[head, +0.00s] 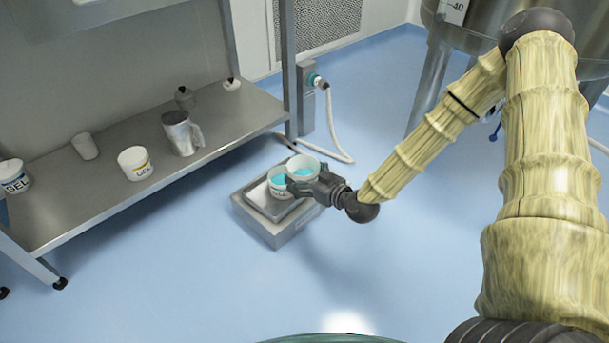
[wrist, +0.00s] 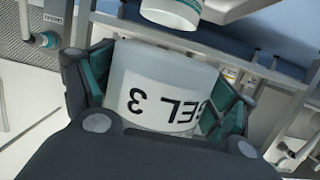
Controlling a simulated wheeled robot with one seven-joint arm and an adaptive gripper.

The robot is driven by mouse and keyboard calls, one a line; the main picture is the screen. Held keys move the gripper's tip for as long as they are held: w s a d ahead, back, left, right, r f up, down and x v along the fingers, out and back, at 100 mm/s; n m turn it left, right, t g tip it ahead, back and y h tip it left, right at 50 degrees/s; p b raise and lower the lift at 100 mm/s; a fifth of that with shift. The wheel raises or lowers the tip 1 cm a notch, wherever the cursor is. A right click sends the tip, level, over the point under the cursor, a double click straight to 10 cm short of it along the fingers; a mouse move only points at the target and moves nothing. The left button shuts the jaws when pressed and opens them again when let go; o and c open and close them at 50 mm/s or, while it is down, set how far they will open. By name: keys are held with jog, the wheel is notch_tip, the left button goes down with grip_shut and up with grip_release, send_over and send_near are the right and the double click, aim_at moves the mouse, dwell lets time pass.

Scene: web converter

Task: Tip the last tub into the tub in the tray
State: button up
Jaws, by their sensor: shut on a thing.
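My gripper (head: 308,183) is shut on a white tub (head: 304,160) with teal gel inside, at the tray. In the wrist view the held tub (wrist: 165,90) sits between the finger pads, its label, "GEL 3", upside down in the picture. In the head view its mouth faces up toward the camera; I cannot tell its exact tilt. Another white tub (head: 277,190) with teal gel stands in the metal tray (head: 256,197), just left of the held tub. Part of a tub (wrist: 174,12) with a teal band shows at the top of the wrist view. My gripper hides part of the held tub.
The tray lies on a low grey box (head: 275,231) on the blue floor. A hose (head: 332,128) runs behind. The floor in front is clear.

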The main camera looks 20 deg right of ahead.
aim_at(294, 166)
jog(key=shift+w+a+f+g+h+p, duration=0.1)
jog(key=shift+w+f+g+h+p, duration=0.2)
jog(key=shift+g+p, duration=0.45)
jog(key=shift+w+a+f+g+h+p, duration=0.1)
jog(key=shift+w+f+g+h+p, duration=0.15)
jog(key=shift+g+p, duration=0.5)
jog(key=shift+w+a+f+g+h+p, duration=0.2)
jog(key=shift+w+f+g+h+p, duration=0.25)
jog(key=shift+g+p, duration=0.35)
jog(key=shift+w+a+f+g+h+p, duration=0.1)
jog(key=shift+w+a+f+g+p, duration=0.1)
jog(key=shift+w+g+p, duration=0.55)
jog(key=shift+s+f+g+h+p, duration=0.15)
jog(key=shift+f+g+h+p, duration=0.15)
jog(key=shift+g+p, duration=0.45)
jog(key=shift+s+f+g+h+p, duration=0.2)
jog(key=shift+g+h+p, duration=0.1)
jog(key=shift+g+p, duration=0.45)
jog(key=shift+w+r+g+h+p, duration=0.25)
jog(key=shift+r+g+p, duration=0.35)
jog(key=shift+g+p, duration=0.3)
jog(key=shift+r+g+h+p, duration=0.35)
jog(key=shift+g+p, duration=0.1)
jog(key=shift+g, duration=0.3)
jog(key=shift+w+a+r+g+h+p, duration=0.15)
jog(key=shift+w+r+g+h+p, duration=0.35)
jog(key=shift+g+p, duration=0.85)
jog(key=shift+r+p, duration=0.3)
jog(key=shift+p, duration=0.5)
